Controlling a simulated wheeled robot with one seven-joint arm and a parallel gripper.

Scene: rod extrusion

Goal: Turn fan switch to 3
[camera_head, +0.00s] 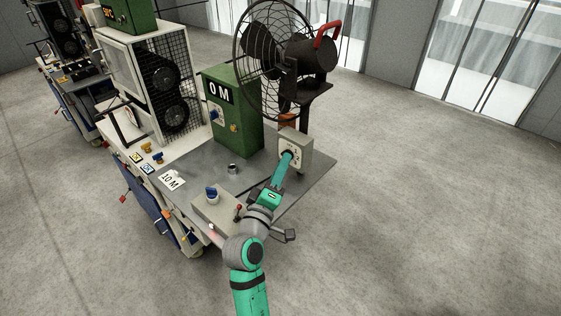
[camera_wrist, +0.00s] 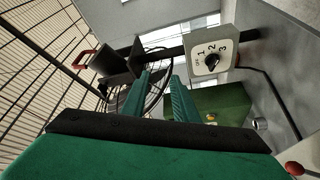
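The fan switch is a pale box with a black knob and the marks OFF, 1, 2 and 3. In the wrist view its dial face (camera_wrist: 211,58) is right of my fingertips, and I cannot tell surely which mark the knob points at. In the head view the switch box (camera_head: 298,151) stands below the fan (camera_head: 270,60), partly hidden by my gripper. My gripper (camera_wrist: 159,76) has two green fingers with a gap between them and nothing held. In the head view my gripper (camera_head: 288,156) overlaps the box; whether it touches is unclear.
A green box (camera_head: 232,108) marked 0 M stands left of the switch on the grey tabletop (camera_head: 318,175). A small box with a blue knob (camera_head: 211,192) and a red-tipped lever (camera_head: 239,208) are near my arm. The floor to the right is clear.

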